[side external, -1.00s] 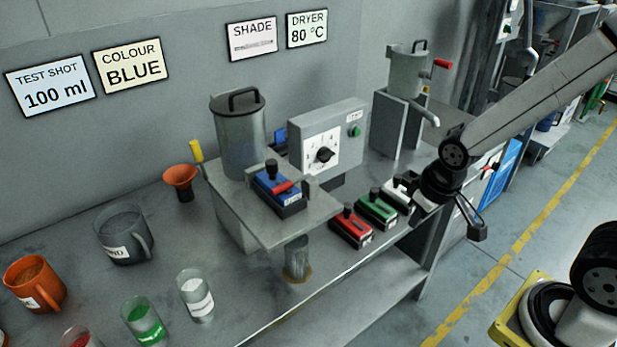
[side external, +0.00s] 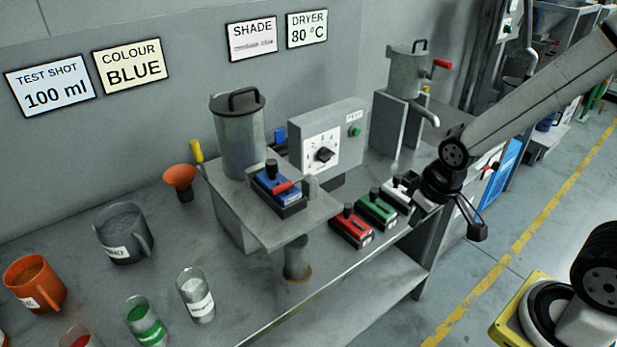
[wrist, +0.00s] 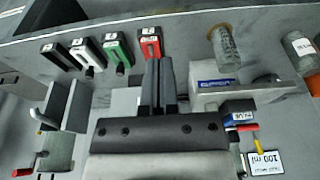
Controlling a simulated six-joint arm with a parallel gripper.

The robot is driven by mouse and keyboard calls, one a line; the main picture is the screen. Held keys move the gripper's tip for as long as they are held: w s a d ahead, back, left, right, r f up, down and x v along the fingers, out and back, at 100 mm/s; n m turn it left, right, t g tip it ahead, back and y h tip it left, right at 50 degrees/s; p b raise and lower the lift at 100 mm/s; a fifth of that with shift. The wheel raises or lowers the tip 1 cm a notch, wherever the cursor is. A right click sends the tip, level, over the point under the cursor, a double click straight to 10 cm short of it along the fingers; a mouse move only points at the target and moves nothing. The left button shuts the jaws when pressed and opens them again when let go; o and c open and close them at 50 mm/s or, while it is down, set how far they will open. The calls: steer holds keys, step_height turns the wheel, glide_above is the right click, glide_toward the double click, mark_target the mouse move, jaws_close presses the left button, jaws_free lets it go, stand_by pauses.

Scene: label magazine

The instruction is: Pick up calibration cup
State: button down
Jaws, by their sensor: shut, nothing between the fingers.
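A grey, partly see-through cup (side external: 297,259) stands on the bench below the front of the grey platform; I take it for the calibration cup. The platform hides its top in the side external view. It also shows in the wrist view (wrist: 227,47), right of the fingers and apart from them. My gripper (wrist: 161,64) is shut and empty, its fingertips close below the red block in that picture. In the side external view my wrist is at the bench's right end, well to the right of the cup, and the fingers cannot be made out clearly.
The platform (side external: 268,232) carries a lidded metal hopper (side external: 238,145) and a blue block (side external: 277,190). Red (side external: 351,226), green (side external: 376,208) and white blocks line the bench's front edge between cup and arm. Mugs and glass cups stand at left.

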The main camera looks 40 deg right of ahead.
jaws_free()
steer(key=shift+w+f, duration=0.1)
stand_by(0.3)
